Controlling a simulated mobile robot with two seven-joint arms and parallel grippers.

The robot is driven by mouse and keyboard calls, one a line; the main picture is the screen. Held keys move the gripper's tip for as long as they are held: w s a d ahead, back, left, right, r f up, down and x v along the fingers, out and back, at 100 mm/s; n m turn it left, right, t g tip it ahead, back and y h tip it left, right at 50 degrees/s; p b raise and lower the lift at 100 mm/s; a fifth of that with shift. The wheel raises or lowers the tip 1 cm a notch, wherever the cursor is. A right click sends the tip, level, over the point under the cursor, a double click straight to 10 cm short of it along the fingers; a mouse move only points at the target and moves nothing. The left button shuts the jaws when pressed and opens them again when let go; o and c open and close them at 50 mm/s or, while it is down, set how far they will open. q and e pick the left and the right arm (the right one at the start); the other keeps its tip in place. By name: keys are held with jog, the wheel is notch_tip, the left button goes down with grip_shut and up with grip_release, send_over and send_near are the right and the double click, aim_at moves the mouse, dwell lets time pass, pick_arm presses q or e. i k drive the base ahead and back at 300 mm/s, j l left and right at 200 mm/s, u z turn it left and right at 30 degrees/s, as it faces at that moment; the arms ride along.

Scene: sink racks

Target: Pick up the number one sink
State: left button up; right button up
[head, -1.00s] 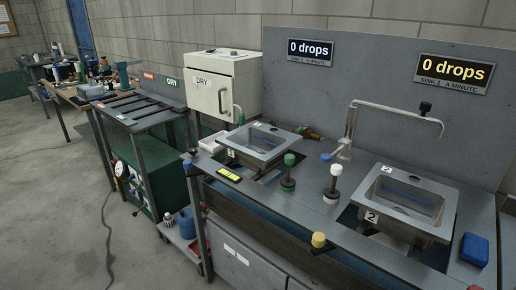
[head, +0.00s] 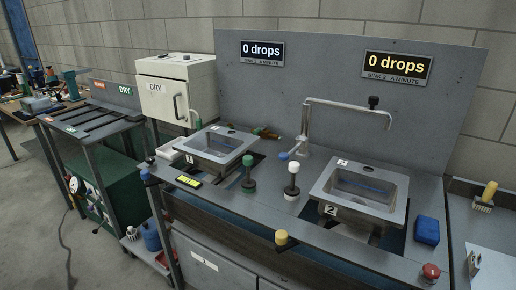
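The left sink (head: 207,155) is a grey metal basin set in the dark workbench, left of the tap. A small white label shows on its front left, but its digit is too small to read surely. The right sink (head: 397,205) is a like metal basin with a white label reading 2 at its front. Both sinks sit in cutouts of the bench top and look empty. Neither of my grippers is in view.
A bent metal tap (head: 306,128) stands between the sinks. A blue block (head: 427,230) lies right of the right sink. A white DRY cabinet (head: 165,98) stands left.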

aim_at(212, 150)
jog(key=j+z, duration=0.1)
jog(key=z, duration=0.3)
jog(key=j+z, duration=0.15)
jog(key=z, duration=0.2)
jog(key=i+j+z, duration=0.1)
jog(key=z, duration=0.3)
jog(key=j+z, duration=0.15)
jog(key=z, duration=0.25)
jog(key=k+j+z, duration=0.1)
jog(key=j+z, duration=0.2)
jog(key=k+j+z, duration=0.1)
jog(key=j+z, duration=0.2)
jog(key=k+j+z, duration=0.15)
jog(key=j+z, duration=0.15)
jog(key=k+j+z, duration=0.25)
jog(key=j, duration=0.2)
jog(key=k+j+z, duration=0.2)
jog(key=k+j, duration=0.2)
